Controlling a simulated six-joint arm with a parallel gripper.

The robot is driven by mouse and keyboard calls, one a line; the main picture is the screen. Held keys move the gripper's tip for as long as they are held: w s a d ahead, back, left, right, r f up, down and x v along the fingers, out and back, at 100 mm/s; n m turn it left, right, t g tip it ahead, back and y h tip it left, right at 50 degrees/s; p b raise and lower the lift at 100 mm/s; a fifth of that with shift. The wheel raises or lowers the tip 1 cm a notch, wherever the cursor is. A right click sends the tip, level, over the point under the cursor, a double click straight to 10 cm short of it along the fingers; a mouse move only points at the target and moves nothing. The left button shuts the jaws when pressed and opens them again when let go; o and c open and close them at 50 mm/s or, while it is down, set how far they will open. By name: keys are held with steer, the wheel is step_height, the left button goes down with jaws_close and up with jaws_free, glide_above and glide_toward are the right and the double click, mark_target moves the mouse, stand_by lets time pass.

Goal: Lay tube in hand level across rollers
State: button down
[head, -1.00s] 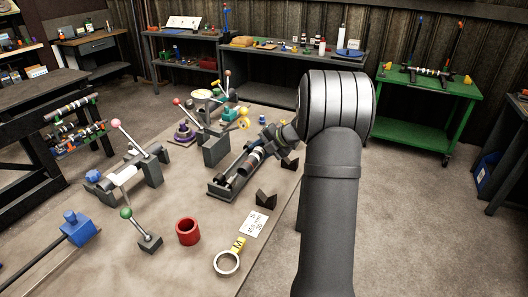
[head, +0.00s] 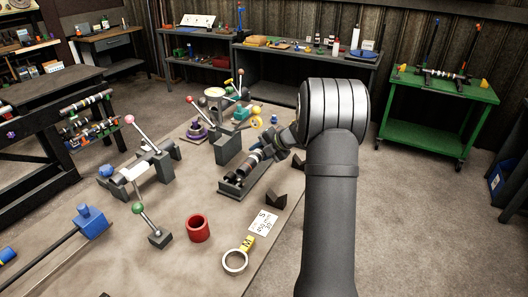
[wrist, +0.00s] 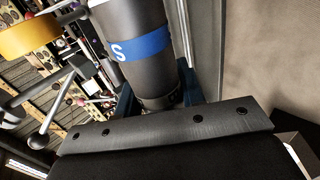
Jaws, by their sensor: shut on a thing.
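My gripper (wrist: 158,95) is shut on a dark tube (wrist: 133,20) with a blue band marked S, which fills the top middle of the wrist view. The dark blue fingers lie on either side of the tube's near end. In the head view my gripper (head: 270,153) is over the far end of a long grey tray-like stand (head: 232,189) with dark cylindrical parts in it. The held tube and the stand's parts overlap there, so I cannot tell whether they touch or whether the tube is level.
A red ring-shaped cup (head: 198,229), a dark V-shaped block (head: 276,200), a white card (head: 263,222) and a yellow-tagged ring (head: 235,261) lie on the near bench. A grey block (head: 228,149) stands just left of my gripper. A lever fixture (head: 142,172) is further left.

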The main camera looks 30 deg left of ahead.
steer(key=shift+a+f, duration=0.2)
steer(key=shift+a, duration=0.3)
steer(key=shift+a+f, duration=0.2)
steer(key=shift+a, duration=0.25)
steer(key=shift+a+f, duration=0.25)
steer(key=shift+a, duration=0.65)
steer(key=shift+a+f, duration=0.2)
steer(key=shift+a, duration=0.7)
steer(key=shift+d+f, duration=0.1)
steer(key=shift+f, duration=1.15)
steer(key=c, duration=0.9)
jaws_free()
steer(key=shift+o, duration=0.2)
steer(key=shift+f, duration=0.1)
